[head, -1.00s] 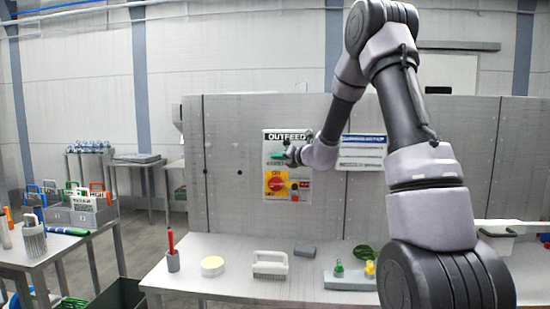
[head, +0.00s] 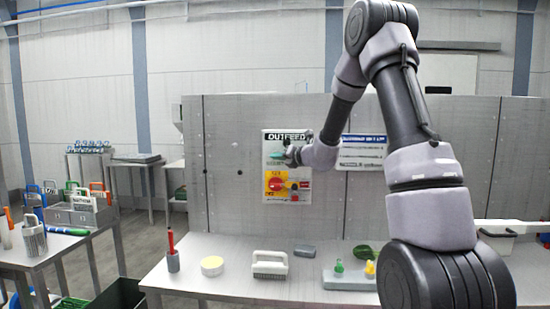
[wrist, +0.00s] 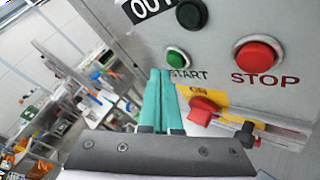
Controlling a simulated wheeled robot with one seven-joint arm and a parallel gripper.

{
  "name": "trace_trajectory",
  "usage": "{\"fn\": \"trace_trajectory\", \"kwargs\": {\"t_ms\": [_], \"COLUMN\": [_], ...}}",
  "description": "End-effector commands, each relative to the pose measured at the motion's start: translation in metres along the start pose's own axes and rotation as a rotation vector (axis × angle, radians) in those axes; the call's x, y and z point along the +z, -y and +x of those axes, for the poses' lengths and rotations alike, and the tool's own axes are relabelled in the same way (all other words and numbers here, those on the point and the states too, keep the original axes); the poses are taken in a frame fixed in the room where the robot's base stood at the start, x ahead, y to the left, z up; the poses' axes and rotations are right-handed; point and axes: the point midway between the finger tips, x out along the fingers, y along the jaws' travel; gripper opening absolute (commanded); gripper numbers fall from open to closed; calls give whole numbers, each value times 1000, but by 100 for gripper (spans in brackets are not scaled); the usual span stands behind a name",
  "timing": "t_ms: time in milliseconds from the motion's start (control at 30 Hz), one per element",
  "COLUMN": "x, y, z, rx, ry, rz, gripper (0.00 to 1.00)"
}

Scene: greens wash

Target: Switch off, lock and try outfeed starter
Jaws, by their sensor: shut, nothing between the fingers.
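The OUTFEED starter panel (head: 299,134) is on the grey upright wall behind the bench. The wrist view shows its green START button (wrist: 177,57), red STOP button (wrist: 257,55) and a black round fitting (wrist: 191,14) above. Lower down, a red rotary switch (wrist: 203,108) sits on a yellow plate; it also shows in the head view (head: 277,185). I cannot tell its setting for sure. My gripper (wrist: 160,72) is shut and empty, its teal fingertips just below and beside START. Contact with the button cannot be told. In the head view my wrist partly covers the panel.
A side table with bins (head: 88,215) stands left.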

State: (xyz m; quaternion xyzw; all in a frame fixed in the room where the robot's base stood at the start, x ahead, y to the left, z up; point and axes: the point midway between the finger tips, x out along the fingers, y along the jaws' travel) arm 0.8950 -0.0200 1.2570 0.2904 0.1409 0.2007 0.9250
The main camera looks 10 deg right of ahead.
Motion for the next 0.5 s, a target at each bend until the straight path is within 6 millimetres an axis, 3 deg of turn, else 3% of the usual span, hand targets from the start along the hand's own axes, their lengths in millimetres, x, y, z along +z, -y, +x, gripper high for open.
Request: {"fn": "trace_trajectory", "kwargs": {"t_ms": [500], "x": [4], "y": [4], "z": [6], "rx": [0], "ry": [0], "rz": [0], "gripper": [0]}}
